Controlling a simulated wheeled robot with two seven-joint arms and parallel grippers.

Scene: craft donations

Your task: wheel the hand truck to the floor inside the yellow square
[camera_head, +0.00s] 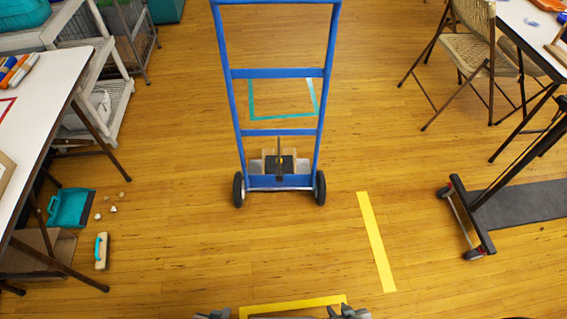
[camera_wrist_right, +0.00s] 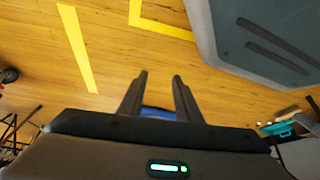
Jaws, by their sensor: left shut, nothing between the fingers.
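The blue hand truck (camera_head: 278,72) stands upright in the head view, its two black wheels on the wood floor. Yellow tape (camera_head: 375,240) lies nearer me and right of the truck; another piece (camera_head: 292,304) lies at the bottom edge. Only parts of the square show. My left gripper (camera_head: 213,314) is shut and empty, mostly cut off. My right gripper (camera_wrist_right: 159,77) is open and empty, apart from the truck. Blue shows behind its finger bases.
A teal tape outline (camera_head: 283,99) lies behind the truck. A wheeled rack (camera_head: 470,215) and chair (camera_head: 465,55) stand right. A white table (camera_head: 40,95), teal dustpan (camera_head: 69,208), brush (camera_head: 101,250) and crumbs are left. Floor between truck and yellow tape is clear.

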